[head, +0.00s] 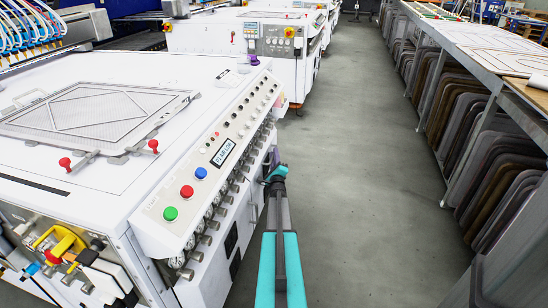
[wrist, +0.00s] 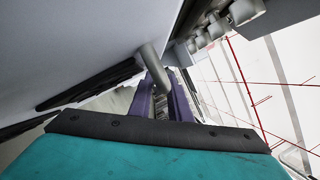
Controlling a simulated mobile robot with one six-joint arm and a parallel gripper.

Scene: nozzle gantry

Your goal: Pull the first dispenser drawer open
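The white dispenser machine (head: 95,175) fills the left of the head view. A row of grey metal cylinders runs along its aisle side, below the sloped control panel (head: 220,150). Dark slots (head: 232,238) lie lower on that side. I cannot tell which part is the first drawer. My gripper (head: 276,172) is beside the machine's side, beyond my teal arm. In the wrist view its purple fingers (wrist: 163,92) are apart. A grey cylinder (wrist: 152,62) reaches down at the fingertips, partly covering them. Whether they touch it is unclear.
The grey aisle floor (head: 350,180) is clear to the right. A long rack (head: 490,130) of dark panels lines its far side. Another white machine (head: 275,45) stands further ahead. More metal knobs (wrist: 243,12) show at the top of the wrist view.

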